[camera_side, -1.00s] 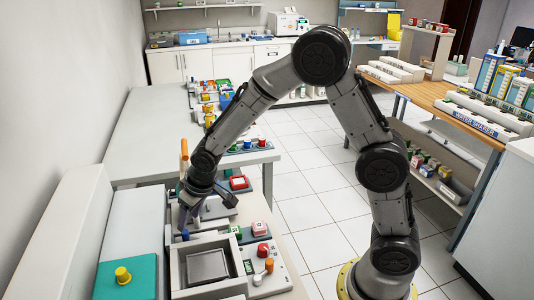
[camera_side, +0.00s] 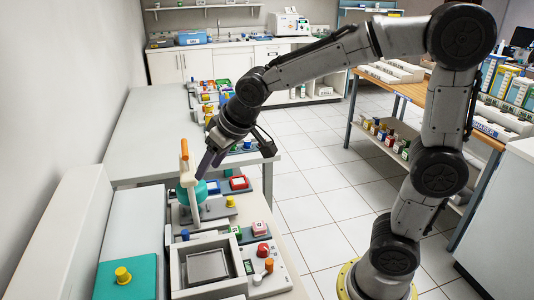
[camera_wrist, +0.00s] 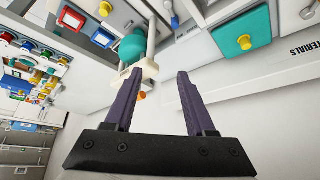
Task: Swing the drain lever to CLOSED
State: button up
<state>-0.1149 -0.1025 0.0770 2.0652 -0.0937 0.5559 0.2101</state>
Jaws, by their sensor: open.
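A tall upright lever with an orange handle (camera_side: 184,150) and pale arms stands by a teal drum (camera_side: 200,190) on the bench. In the wrist view the teal drum (camera_wrist: 133,46) hangs between pale bars, and the orange tip (camera_wrist: 141,97) shows between my fingers. A shorter orange-knobbed lever (camera_side: 269,265) sits on the white front panel. No readable label shows which is the drain lever. My gripper (camera_side: 207,166) is open, just right of the tall handle; in the wrist view its fingers (camera_wrist: 157,75) are apart. Contact cannot be told.
A square grey basin (camera_side: 207,264) is in front. A teal block with a yellow knob (camera_side: 123,275) is front left. The long bench behind has free room on its left.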

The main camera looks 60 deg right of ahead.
jog(key=s+d+r, duration=0.1)
jog(key=s+r, duration=0.1)
jog(key=s, duration=0.4)
jog(key=s+d+r+t, duration=0.1)
jog(key=s+d+r, duration=0.1)
jog(key=s, duration=0.4)
jog(key=shift+r, duration=0.2)
jog(key=shift+c, duration=1.4)
jog(key=shift+d+m, duration=0.1)
jog(key=shift+m, duration=0.3)
